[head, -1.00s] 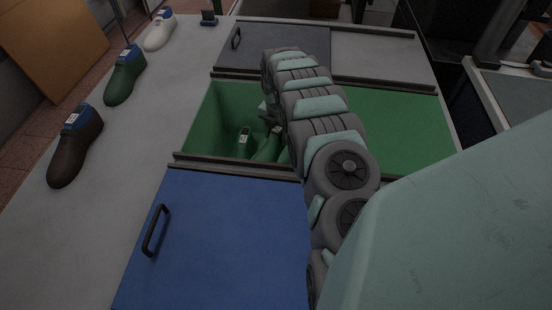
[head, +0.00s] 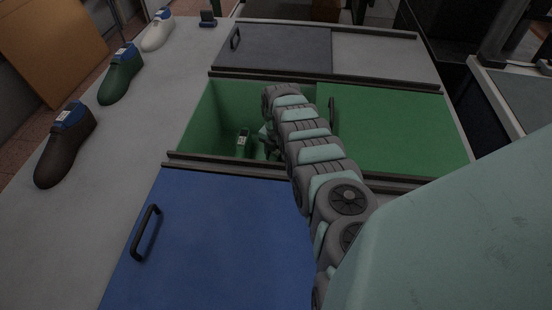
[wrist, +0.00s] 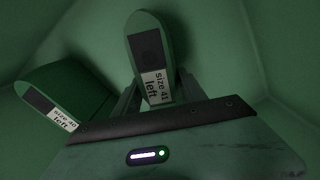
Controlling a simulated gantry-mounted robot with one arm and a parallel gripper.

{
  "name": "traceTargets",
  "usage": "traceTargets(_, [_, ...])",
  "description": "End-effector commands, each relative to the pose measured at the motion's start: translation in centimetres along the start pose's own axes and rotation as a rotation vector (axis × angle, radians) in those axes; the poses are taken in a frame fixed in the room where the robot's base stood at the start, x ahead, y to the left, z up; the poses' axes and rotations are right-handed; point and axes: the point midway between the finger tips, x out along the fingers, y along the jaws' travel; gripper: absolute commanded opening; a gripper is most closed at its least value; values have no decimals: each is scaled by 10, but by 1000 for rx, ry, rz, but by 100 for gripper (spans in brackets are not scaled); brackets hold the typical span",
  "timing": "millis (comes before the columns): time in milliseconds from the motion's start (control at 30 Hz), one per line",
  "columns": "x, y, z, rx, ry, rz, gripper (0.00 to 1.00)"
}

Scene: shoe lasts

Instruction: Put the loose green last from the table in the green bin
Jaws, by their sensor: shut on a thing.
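My gripper (wrist: 157,92) is shut on a green last (wrist: 148,45) labelled "Size 41 left". In the wrist view green walls surround it. In the head view my gripper (head: 268,140) is down inside the open green bin (head: 205,115), partly hidden by my arm, and the held last is hidden there. Another green last (wrist: 62,98), labelled "Size 40 left", lies in the bin to the left of the held one; it also shows in the head view (head: 243,142). I cannot tell whether the held last touches the bin floor. Another green last (head: 121,75) with a blue top stands on the table.
A brown last (head: 67,145) and a white last (head: 158,32) stand on the table (head: 130,140) at the left. A green sliding lid (head: 400,130) covers the bin's right part. The blue lid (head: 220,235) and dark grey lid (head: 275,50) cover neighbouring bins.

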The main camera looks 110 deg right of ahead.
Motion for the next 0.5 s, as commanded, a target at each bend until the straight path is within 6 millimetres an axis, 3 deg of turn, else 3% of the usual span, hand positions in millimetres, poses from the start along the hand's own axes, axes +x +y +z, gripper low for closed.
traceTargets(167, [1,1,1,0,-2,2,0])
traceTargets(200, [1,0,1,1,-2,1,50])
traceTargets(433, [1,0,1,1,-1,1,69])
traceTargets(500, [1,0,1,1,-1,2,71])
